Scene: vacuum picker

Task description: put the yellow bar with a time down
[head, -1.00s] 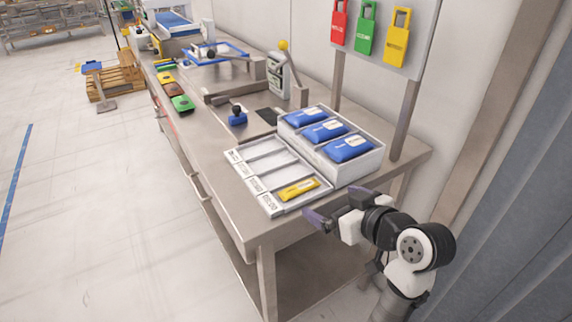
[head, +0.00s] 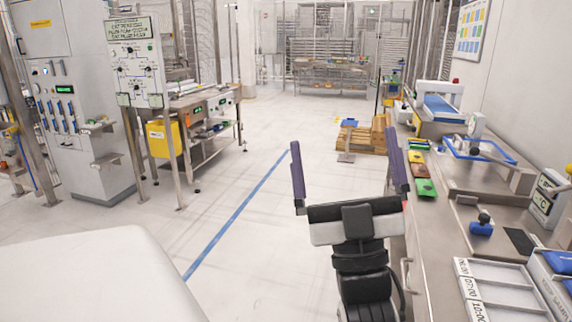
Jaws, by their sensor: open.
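My gripper (head: 345,140) is open and empty, its two purple fingers wide apart and pointing away from me over the floor, left of the workbench. A pale tray (head: 512,316) with labelled compartments lies on the bench at the lower right and is cut off by the picture's edge. Its side labels carry times, but only some can be read. The compartments that show look empty.
The steel workbench (head: 446,240) runs along the right. A box with blue packs (head: 556,262) stands beside the tray. A blue-based knob (head: 481,226) and coloured blocks (head: 424,187) lie further back. The floor left of the bench is open.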

